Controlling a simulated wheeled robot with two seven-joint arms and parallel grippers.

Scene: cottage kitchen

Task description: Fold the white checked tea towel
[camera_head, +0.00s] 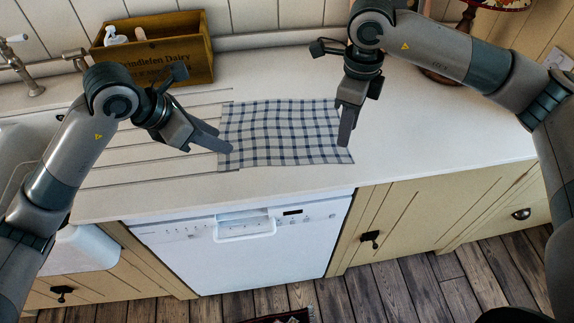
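The white tea towel with dark blue checks (280,132) lies spread out on the pale worktop, with its left part over the drainer grooves. It looks flat with slightly wavy edges. My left gripper (222,146) is at the towel's left edge, its fingertips over or against the near left part. My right gripper (345,138) points down at the towel's right edge and hides part of that edge. I cannot tell whether either gripper touches or pinches the cloth, and the finger gaps are not clear from this angle.
A wooden crate (188,62) with bottles stands at the back left by the wall. A tap (28,80) and sink (85,250) are at the left. A lamp base (440,76) stands at the back right. The worktop (440,130) right of the towel is clear.

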